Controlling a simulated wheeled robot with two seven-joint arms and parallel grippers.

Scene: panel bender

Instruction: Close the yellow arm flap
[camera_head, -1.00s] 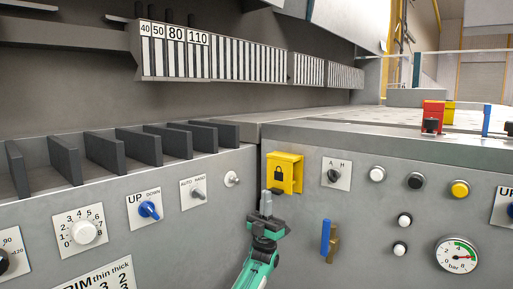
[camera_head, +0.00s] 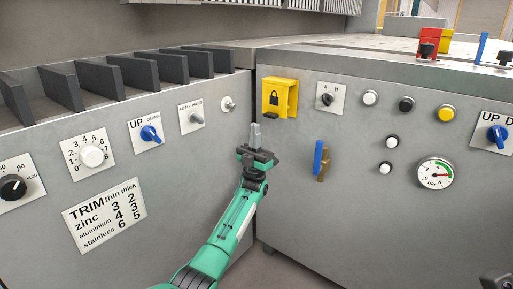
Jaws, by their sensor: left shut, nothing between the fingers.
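The yellow arm flap (camera_head: 275,96) is on the grey front panel, right of the corner between the two machine faces. It bears a black padlock symbol, and a small dark tab shows at its lower edge. Its yellow side stands out from the panel. My left gripper (camera_head: 256,130) is in front of the corner, below and to the left of the flap, pointing up. Its fingers are together and empty. A gap shows between the fingertips and the flap in the picture. My right gripper is not in view.
Right of the flap are an A/H knob (camera_head: 327,97), several push buttons and a pressure gauge (camera_head: 435,173). A blue lever (camera_head: 319,158) sticks out below. The left face has knobs and a TRIM label (camera_head: 104,214). Dark fins (camera_head: 103,79) stand above it.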

